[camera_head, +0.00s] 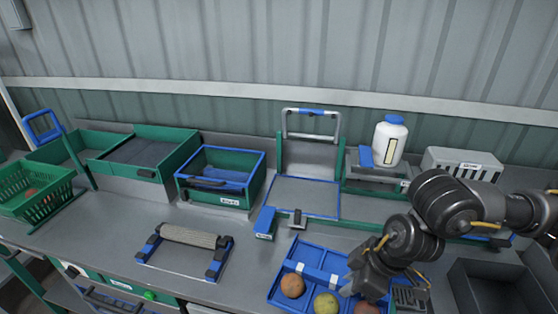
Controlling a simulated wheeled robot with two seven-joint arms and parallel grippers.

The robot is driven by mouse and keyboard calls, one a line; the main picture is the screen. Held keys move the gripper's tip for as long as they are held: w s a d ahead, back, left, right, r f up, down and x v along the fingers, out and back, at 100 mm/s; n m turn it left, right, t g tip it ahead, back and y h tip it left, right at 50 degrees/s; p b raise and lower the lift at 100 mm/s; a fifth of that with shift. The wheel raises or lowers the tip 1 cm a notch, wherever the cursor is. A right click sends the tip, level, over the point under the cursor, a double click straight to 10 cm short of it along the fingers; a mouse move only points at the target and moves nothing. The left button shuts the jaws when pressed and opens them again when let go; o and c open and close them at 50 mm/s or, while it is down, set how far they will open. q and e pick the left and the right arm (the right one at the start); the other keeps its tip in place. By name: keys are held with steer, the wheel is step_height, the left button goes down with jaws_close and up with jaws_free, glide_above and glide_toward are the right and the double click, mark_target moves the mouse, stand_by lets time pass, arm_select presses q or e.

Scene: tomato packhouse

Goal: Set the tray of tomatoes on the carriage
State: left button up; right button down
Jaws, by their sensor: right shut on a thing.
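The blue tray (277,288) lies at the bottom centre of the head view, with dividers and several tomatoes in it, one orange (292,285) and one yellow-green (326,304). Its near edge is cut off by the frame. My right gripper (362,290) is at the tray's right side and is shut on the tray; the fingers are mostly hidden by my wrist. What looks like the carriage is a flat grey plate with blue edges (305,197), with an upright back and handle (311,125), behind the tray. The plate is bare. My left gripper is out of view.
A blue block (265,222) and a small grey stop (298,219) stand at the plate's front edge. A roller on a stand (187,237) is left, a green bin (222,177) behind it. A white bottle (389,140) stands back right; a dark open box (492,288) is right.

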steer(key=w+d, duration=0.1)
steer(key=d, duration=0.1)
steer(key=d+r+m, duration=0.1)
steer(key=d, duration=0.1)
steer(key=w+d+m, duration=0.1)
steer(key=d, duration=0.1)
steer(key=shift+w+r+t, duration=0.15)
steer(key=shift+w+t, duration=0.2)
steer(key=shift+t, duration=0.05)
steer(key=shift+w+d+r, duration=0.1)
steer(key=shift+r, duration=0.05)
stand_by(0.6)
